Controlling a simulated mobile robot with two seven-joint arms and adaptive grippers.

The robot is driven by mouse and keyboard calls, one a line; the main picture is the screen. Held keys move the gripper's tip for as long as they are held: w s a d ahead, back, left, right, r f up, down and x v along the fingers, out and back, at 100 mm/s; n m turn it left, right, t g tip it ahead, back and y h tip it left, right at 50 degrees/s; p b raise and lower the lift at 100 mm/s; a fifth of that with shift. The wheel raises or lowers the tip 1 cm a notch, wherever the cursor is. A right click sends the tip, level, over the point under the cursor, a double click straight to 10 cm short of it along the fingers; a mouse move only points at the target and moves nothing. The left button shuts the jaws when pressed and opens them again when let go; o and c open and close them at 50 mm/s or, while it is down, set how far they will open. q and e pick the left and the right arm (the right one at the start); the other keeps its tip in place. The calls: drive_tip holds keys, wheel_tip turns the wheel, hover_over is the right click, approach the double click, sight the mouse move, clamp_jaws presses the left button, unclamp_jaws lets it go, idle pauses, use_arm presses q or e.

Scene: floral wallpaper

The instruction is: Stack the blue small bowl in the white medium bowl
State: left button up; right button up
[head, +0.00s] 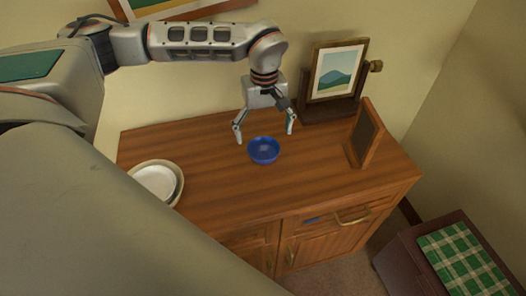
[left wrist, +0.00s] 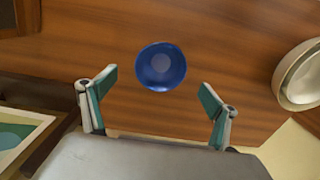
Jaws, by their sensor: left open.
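The blue small bowl (head: 264,151) sits upright on the wooden cabinet top, near its middle. My left gripper (head: 265,137) is open and empty above and just behind it, with its fingers spread to either side. In the left wrist view the blue bowl (left wrist: 161,66) lies ahead of the gap between the open fingers (left wrist: 157,100), apart from both. The white medium bowl (head: 178,186) stands at the left end of the cabinet top, with a whitish round thing inside it. It also shows at the right edge of the left wrist view (left wrist: 283,88). My right gripper is not in view.
A framed mountain picture (head: 338,72) stands on the cabinet (head: 310,185) at the back right. A dark upright frame (head: 366,134) stands near its right end. A dark stool with a green checked cloth (head: 462,262) is at lower right. The wood between the bowls is clear.

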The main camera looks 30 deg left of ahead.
sight(263, 156)
use_arm(q)
drive_tip(key=shift+f, duration=3.6)
drive_tip(key=c, duration=1.4)
drive_tip(key=shift+o, duration=0.2)
drive_tip(key=shift+r, duration=0.15)
wheel_tip(263, 156, up, 20)
drive_tip(key=p, duration=0.1)
drive_tip(key=s+d+f+m, duration=0.4)
drive_tip(key=d+f+m, duration=0.3)
drive_tip(key=f+m, duration=0.1)
drive_tip(key=shift+m, duration=0.9)
